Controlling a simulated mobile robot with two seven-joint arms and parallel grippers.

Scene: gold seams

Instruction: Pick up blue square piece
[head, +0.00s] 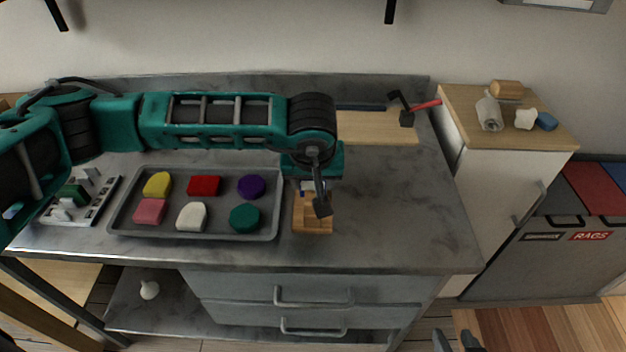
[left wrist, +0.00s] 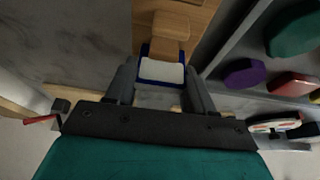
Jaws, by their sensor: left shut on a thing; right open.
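A blue-edged square piece with a white face (left wrist: 162,71) is between the two fingers of my left gripper (left wrist: 160,90) in the left wrist view. The gripper is shut on it. In the head view, the left gripper (head: 318,195) points down over a wooden block (head: 313,225), and only a little blue and white of the piece (head: 302,189) shows, mostly hidden by the gripper. In the left wrist view, the piece is at the near end of the wooden block (left wrist: 170,25); I cannot tell whether they touch. My right gripper (head: 455,342) is open and empty at the bottom edge.
A grey tray (head: 220,235) left of the wooden block holds several coloured pieces. A white rack (head: 98,205) stands farther left. A wooden board (head: 375,130) lies behind the arm. The counter's right side is bare. A wood-topped cabinet (head: 465,98) stands to the right.

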